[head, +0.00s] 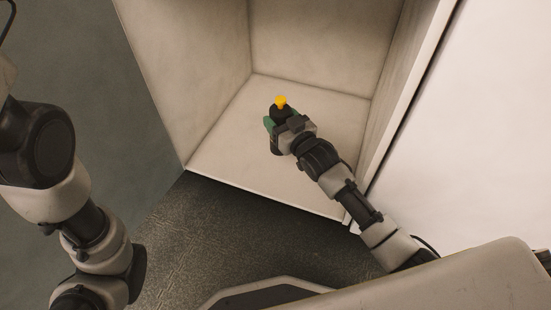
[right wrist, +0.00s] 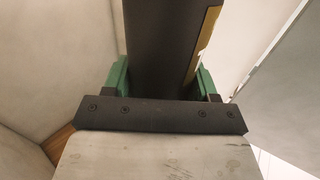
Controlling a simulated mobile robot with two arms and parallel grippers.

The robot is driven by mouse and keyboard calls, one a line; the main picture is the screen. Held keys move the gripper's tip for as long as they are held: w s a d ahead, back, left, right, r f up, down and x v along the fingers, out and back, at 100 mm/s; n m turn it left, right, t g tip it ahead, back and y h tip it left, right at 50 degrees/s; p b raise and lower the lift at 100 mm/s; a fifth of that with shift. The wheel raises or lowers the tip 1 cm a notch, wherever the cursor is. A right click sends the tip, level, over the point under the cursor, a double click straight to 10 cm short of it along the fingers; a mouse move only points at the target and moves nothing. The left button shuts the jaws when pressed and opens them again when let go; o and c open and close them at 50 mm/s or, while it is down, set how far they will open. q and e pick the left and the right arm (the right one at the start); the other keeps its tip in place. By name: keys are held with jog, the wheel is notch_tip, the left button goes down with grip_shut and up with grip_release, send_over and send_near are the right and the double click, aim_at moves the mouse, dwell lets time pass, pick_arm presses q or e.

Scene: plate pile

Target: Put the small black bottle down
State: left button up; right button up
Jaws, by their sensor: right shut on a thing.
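The small black bottle with a yellow cap (head: 281,102) is inside the white open compartment in the head view. Its dark body also shows close up in the right wrist view (right wrist: 160,50), with a yellowish strip along its right side. My right gripper (head: 270,123) has its green fingers on either side of the bottle and is shut on it. The bottle looks roughly upright over the compartment floor. I cannot tell whether its base touches the floor. My left arm is at the left edge of the head view, and its gripper is not visible.
The compartment floor (head: 226,158) is bare around the bottle. Its left wall (head: 190,65), back wall (head: 320,45) and right wall (head: 395,95) stand close around my right arm. A front edge borders the dark floor (head: 200,230). A white panel (head: 470,120) is on the right.

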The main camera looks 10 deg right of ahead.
notch_tip(320, 180, down, 6)
jog(key=b, duration=0.4)
jog(key=shift+r, duration=0.15)
notch_tip(320, 180, down, 4)
jog(key=b, duration=0.3)
jog(key=o, duration=1.5)
jog(key=shift+o, duration=0.2)
